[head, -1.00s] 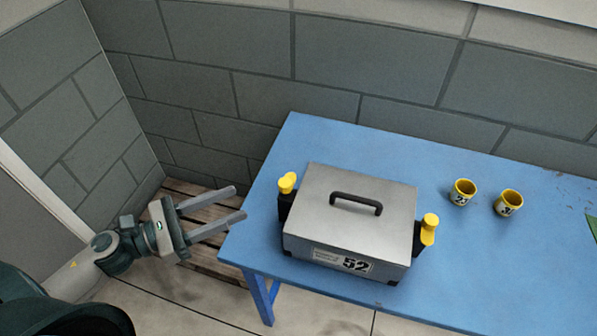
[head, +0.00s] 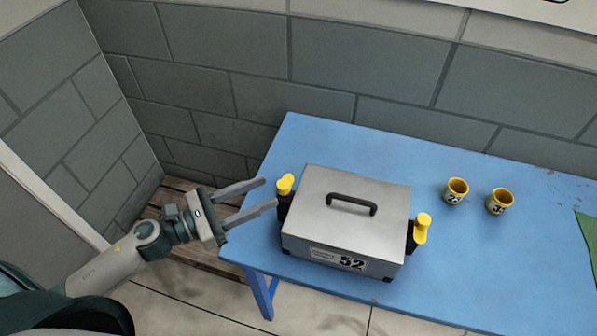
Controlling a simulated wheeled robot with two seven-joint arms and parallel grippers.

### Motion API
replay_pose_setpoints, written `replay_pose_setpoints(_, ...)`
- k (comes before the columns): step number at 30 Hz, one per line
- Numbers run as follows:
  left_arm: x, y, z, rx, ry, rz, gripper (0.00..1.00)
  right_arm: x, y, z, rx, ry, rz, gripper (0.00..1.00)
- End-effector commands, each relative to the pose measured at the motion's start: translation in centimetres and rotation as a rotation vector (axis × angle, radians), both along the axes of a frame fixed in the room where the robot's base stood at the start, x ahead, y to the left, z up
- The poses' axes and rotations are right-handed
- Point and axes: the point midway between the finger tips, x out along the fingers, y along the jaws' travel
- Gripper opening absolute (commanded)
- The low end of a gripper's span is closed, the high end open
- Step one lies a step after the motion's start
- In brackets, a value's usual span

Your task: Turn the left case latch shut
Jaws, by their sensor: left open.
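A grey metal case (head: 346,205) with a black handle and a "52" label stands closed on the blue table (head: 470,255). The left case latch (head: 285,184) is yellow on a black mount at the case's left side. The right case latch (head: 422,226) is a yellow lever on a black mount at the right side. My left gripper (head: 270,191) is open and empty. Its two grey fingers point toward the left latch, with the tips just left of it in the picture; I cannot tell whether they touch it. My right gripper is not in view.
Two yellow cups (head: 456,190) (head: 499,201) stand right of the case. A green piece (head: 588,238) lies at the table's right edge. A wooden pallet (head: 180,190) is on the floor left of the table. A grey block wall (head: 370,65) stands behind.

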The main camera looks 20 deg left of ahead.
Motion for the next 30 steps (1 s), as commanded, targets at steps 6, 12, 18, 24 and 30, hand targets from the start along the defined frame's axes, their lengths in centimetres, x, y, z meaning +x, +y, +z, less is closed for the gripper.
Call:
replay_pose_setpoints(6, 2.2, -2.3, 0.5, -0.001, -0.002, 0.0, 0.42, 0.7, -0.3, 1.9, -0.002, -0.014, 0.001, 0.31)
replay_pose_setpoints(12, 4.2, -4.4, 0.5, -0.002, -0.002, 0.0, 0.42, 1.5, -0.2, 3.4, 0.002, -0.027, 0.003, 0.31)
replay_pose_setpoints(18, 6.0, -6.3, 0.3, 0.0, -0.001, 0.001, 0.42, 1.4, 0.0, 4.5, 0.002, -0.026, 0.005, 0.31)
replay_pose_setpoints(24, 6.8, -7.4, 0.1, 0.001, -0.001, 0.0, 0.42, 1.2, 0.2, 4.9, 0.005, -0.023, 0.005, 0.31)
replay_pose_setpoints(30, 7.0, -7.5, 0.0, 0.001, -0.001, -0.001, 0.42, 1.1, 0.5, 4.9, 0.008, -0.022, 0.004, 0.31)
